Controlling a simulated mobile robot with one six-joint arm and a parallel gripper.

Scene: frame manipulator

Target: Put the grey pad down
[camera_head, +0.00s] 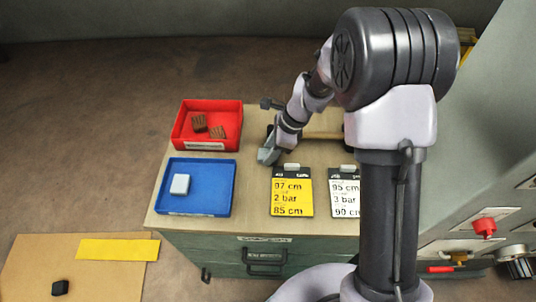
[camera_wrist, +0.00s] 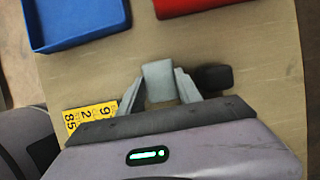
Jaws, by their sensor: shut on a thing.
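The grey pad (camera_wrist: 158,78) is between the two fingers of my gripper (camera_wrist: 160,84) in the wrist view, and the gripper is shut on it. In the head view my gripper (camera_head: 268,155) hangs over the wooden table top (camera_head: 255,196), right of the blue tray and above the yellow card. The pad is hard to tell from the grey fingers there. I cannot tell whether the pad touches the table. A dark block (camera_wrist: 214,77) lies just right of the right finger in the wrist view, apart from the pad.
The blue tray (camera_head: 212,190) holds a pale block (camera_head: 180,184). The red tray (camera_head: 229,108) behind it holds brown pieces (camera_head: 217,131). A yellow card (camera_head: 292,193) and a white card (camera_head: 345,193) lie near the front edge. Bare wood lies between tray and cards.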

